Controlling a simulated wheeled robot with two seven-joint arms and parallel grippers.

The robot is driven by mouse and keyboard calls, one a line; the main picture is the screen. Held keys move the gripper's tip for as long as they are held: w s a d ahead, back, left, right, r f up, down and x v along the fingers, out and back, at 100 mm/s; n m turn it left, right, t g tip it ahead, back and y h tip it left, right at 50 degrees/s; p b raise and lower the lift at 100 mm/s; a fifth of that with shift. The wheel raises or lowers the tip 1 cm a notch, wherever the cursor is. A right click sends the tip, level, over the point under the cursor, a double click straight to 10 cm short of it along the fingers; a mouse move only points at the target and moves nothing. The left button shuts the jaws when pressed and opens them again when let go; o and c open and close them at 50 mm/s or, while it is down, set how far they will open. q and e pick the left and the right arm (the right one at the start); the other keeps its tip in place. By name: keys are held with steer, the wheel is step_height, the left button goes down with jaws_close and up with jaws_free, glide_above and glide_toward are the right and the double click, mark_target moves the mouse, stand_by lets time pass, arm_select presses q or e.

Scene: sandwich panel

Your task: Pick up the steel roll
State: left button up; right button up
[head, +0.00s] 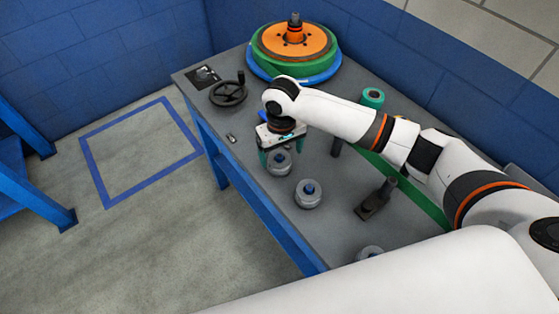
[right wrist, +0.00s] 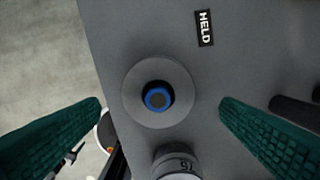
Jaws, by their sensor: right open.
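Grey rolls stand on the grey tabletop (head: 330,235). One roll (head: 279,164) with a blue core is just below my right gripper (head: 281,151); a second (head: 308,195) with a blue core stands nearer, and a third (head: 369,252) is partly hidden by my white arm. Which is the steel roll, I cannot tell. In the right wrist view, a grey roll (right wrist: 133,92) with a blue core lies between the two spread green fingers, not touching them. A grey cylinder (right wrist: 176,165) with dark markings shows below it. My right gripper is open and empty. My left gripper is not in view.
A wheel (head: 229,93), a green and orange stack (head: 294,42) on a blue disc, a teal-topped post (head: 373,98) and a dark tool (head: 376,199) stand on the table. A "HELD" label (right wrist: 204,28) lies near the roll. Blue walls border the back.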

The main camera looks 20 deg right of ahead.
mark_target(279, 156)
steer(key=f, duration=0.3)
steer(key=f+p, duration=0.1)
steer(key=shift+w+a+f, duration=0.1)
steer(key=shift+w+f, duration=0.1)
steer(key=shift+w, duration=0.1)
steer(key=shift+f, duration=0.45)
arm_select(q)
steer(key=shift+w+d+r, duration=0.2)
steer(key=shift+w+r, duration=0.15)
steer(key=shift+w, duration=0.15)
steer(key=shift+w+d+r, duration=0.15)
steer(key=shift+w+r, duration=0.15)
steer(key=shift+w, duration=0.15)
arm_select(e)
steer(key=c, duration=1.3)
steer(key=shift+w, duration=0.1)
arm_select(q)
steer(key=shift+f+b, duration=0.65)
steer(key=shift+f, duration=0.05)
arm_select(e)
step_height(279, 156, up, 10)
steer(key=shift+r, duration=0.1)
